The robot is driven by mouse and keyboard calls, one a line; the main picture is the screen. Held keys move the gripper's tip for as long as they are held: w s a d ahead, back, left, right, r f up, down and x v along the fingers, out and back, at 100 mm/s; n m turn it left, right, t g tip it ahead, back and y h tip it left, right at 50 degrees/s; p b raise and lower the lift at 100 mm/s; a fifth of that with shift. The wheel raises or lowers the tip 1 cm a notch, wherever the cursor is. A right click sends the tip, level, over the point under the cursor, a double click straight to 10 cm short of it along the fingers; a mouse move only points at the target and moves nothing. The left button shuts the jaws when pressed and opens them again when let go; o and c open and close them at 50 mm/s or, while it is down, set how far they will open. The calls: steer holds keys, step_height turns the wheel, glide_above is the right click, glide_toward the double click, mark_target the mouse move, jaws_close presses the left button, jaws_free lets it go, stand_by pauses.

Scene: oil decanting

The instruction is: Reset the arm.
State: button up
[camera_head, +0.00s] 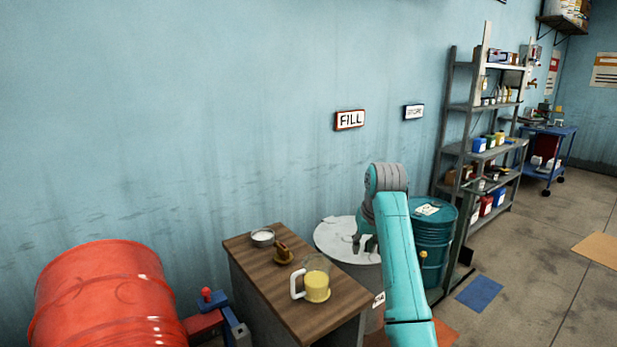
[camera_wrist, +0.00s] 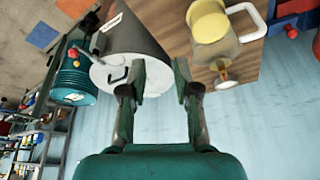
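My gripper (camera_head: 364,243) hangs over the pale lid of a grey drum (camera_head: 335,238) in the head view. In the wrist view its two fingers (camera_wrist: 157,82) are spread apart with nothing between them. A clear jug with yellow oil and a white handle (camera_head: 317,287) stands on the wooden-topped cabinet (camera_head: 325,322), left of my gripper and apart from it. The jug also shows in the wrist view (camera_wrist: 209,27). My teal arm reaches in from the lower right and hides part of the drum.
A brass-coloured funnel-like piece (camera_head: 283,253) and a small bowl (camera_head: 263,237) sit on the cabinet. A teal drum (camera_head: 433,240) stands right of the arm, a red drum (camera_head: 105,295) at left. Shelving (camera_head: 490,145) stands behind; floor at right is mostly open.

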steer(key=s+d+f+t, duration=0.1)
steer(key=s+f, duration=0.3)
steer(key=f, duration=0.9)
steer(key=s+f+t, duration=0.1)
steer(key=s+f, duration=0.3)
steer(key=f, duration=0.8)
steer(key=s+d+f+m+t, duration=0.1)
steer(key=s+f+t, duration=0.1)
steer(key=s+f, duration=0.6)
steer(key=s+d+f+t, duration=0.1)
steer(key=s+f, duration=0.6)
steer(key=s, duration=0.4)
steer(key=s+r+t, duration=0.3)
steer(key=s, duration=2.1)
steer(key=s+d+r+t, duration=0.1)
steer(key=s+r+t, duration=0.1)
steer(key=s+r, duration=1.4)
steer(key=shift+s+r+m+t+h, duration=0.3)
steer(key=shift+s+r+t+h, duration=0.1)
steer(key=shift+r, duration=0.35)
